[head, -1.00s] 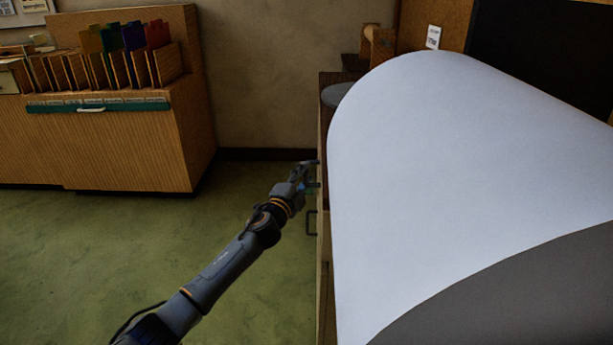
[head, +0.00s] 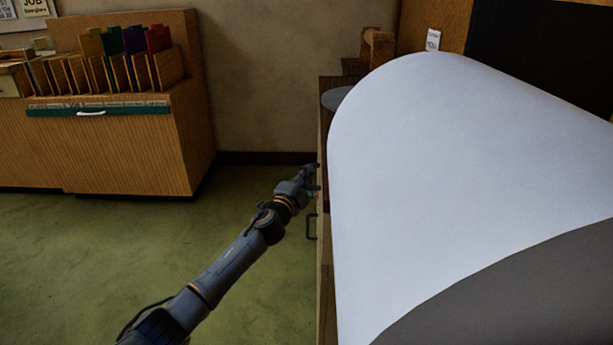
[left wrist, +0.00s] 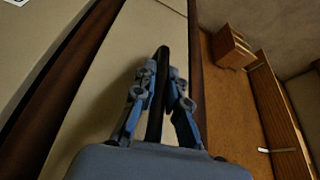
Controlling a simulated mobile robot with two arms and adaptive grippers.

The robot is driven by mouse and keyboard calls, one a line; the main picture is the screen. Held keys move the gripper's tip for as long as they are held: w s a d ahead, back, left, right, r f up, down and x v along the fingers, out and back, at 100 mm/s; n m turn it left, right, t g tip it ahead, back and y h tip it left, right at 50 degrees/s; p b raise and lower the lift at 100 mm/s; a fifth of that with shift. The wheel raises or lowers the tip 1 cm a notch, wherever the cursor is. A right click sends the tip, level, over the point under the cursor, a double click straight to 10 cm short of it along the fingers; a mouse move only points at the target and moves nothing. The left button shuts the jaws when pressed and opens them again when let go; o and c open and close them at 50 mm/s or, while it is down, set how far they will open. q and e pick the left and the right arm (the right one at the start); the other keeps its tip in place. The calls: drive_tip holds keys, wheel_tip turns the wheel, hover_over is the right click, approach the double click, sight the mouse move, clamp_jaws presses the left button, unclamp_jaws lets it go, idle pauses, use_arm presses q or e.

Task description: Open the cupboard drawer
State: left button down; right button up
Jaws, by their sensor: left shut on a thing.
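The cupboard (head: 325,285) stands at the right in the head view, seen edge-on, with its front facing left. My left gripper (head: 314,178) is at this front, near its far end. In the left wrist view, a dark bar handle (left wrist: 164,62) runs between the two fingers of my left gripper (left wrist: 163,90), which are shut on it. The pale drawer front (left wrist: 110,85) lies behind the handle, framed by dark wood. I see no clear gap at the drawer's edge. My right gripper is not in view.
Another dark handle (head: 311,227) juts from the cupboard front, nearer to me. A wooden file cabinet (head: 125,155) with coloured folders stands at the back left. The green floor (head: 100,270) between them is clear. Much of the cupboard top is hidden.

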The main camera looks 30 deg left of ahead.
use_arm(q)
drive_tip(key=s+a, duration=0.5)
drive_tip(key=a, duration=0.7)
drive_tip(key=s+a, duration=0.6)
drive_tip(key=a, duration=0.6)
drive_tip(key=shift+s, duration=0.3)
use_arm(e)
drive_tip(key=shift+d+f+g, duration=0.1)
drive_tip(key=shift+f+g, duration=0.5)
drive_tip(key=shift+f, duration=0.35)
use_arm(q)
drive_tip(key=c, duration=1.4)
unclamp_jaws()
drive_tip(key=shift+o, duration=0.2)
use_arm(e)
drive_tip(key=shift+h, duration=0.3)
